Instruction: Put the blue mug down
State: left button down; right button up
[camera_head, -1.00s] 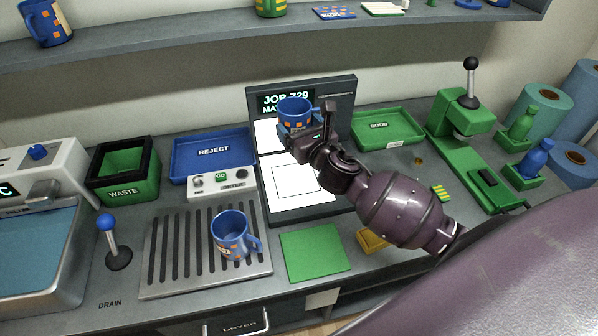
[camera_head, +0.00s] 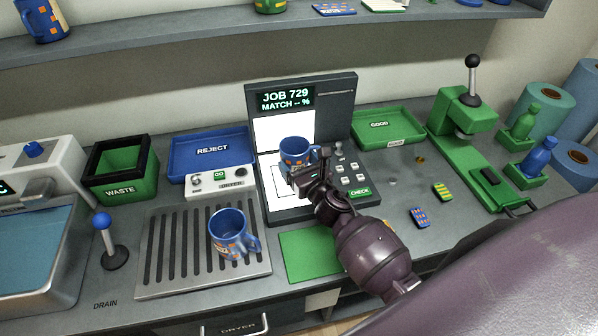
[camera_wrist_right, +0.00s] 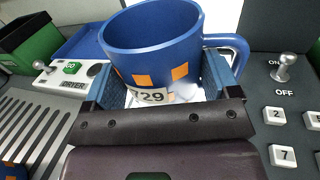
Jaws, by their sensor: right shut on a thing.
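A blue mug with orange squares (camera_head: 294,151) is in my right gripper (camera_head: 305,172), in front of the job screen station (camera_head: 284,135). In the right wrist view the mug (camera_wrist_right: 150,45) is upright between the two fingers, with a white "729" label on its side and its handle to the right. My right gripper (camera_wrist_right: 165,95) is shut on it. The mug is over the station's white pad; I cannot tell whether its base touches. A second blue mug (camera_head: 231,235) stands on the drain rack (camera_head: 165,285). My left gripper is not in view.
A green mat (camera_head: 308,255) lies right of the rack. Blue REJECT (camera_head: 212,135) and green GOOD (camera_head: 388,113) trays flank the station. The station's keypad (camera_head: 352,172) is close right of the held mug. A green press (camera_head: 470,140) stands at right.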

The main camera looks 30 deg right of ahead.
jog(key=shift+f+b, duration=0.3)
jog(key=shift+f, duration=0.8)
jog(key=shift+f, duration=0.15)
jog(key=o, duration=0.8)
jog(key=shift+f, duration=0.1)
jog(key=shift+c, duration=0.2)
jog(key=o, duration=0.3)
